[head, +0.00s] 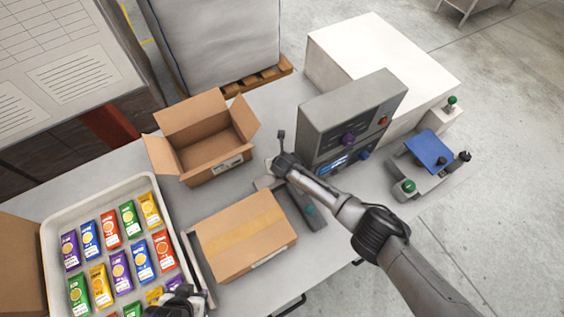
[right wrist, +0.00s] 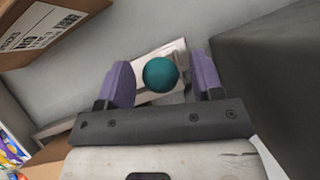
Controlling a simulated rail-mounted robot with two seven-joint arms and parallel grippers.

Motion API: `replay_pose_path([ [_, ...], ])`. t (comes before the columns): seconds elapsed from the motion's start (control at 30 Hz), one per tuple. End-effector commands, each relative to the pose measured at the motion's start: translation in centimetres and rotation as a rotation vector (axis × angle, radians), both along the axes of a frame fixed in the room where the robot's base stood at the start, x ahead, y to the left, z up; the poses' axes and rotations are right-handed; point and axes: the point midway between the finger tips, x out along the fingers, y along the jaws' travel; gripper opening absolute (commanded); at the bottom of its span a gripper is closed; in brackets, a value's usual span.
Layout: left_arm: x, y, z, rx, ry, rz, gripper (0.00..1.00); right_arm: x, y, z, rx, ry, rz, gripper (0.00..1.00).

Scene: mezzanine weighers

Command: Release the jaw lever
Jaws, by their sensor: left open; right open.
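The jaw lever's teal ball knob (right wrist: 160,74) shows in the right wrist view above a pale metal plate (right wrist: 153,52). My right gripper (right wrist: 165,85) is open, with one purple finger on each side of the knob; I cannot tell whether either touches it. In the head view my right gripper (head: 280,165) is between the open carton and the grey console, and it hides most of the lever there. A taped carton (head: 242,235) lies just in front of it. My left gripper (head: 182,299) is open at the bottom edge, partly cut off, by the packet tray.
The white tray (head: 50,222) holds several coloured packets at left. An open carton (head: 208,150) stands behind the taped one. The grey console (head: 350,112) stands close to the right of my right gripper. A blue-topped weigher (head: 429,149) is farther right.

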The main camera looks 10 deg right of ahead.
Motion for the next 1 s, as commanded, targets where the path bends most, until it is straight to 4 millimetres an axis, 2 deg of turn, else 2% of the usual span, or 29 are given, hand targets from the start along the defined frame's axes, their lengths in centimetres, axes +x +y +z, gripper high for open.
replay_pose_path([
  [0.03, 0.0, 0.0, 0.7, 0.001, 0.000, -0.001, 0.43, -0.4, -0.2, 0.9, 0.000, -0.001, 0.002, 0.60],
  [0.2, 0.0, 0.2, 1.5, 0.006, -0.001, -0.004, 0.43, -1.7, -0.5, 2.9, 0.000, 0.000, 0.001, 0.60],
  [0.6, 0.0, 0.4, 2.0, 0.014, -0.001, -0.009, 0.43, -4.6, -1.1, 7.3, 0.000, -0.001, 0.001, 0.60],
  [1.0, 0.0, 0.1, 2.0, 0.003, 0.000, -0.002, 0.43, -5.9, -1.4, 9.4, -0.001, 0.001, 0.000, 0.60],
])
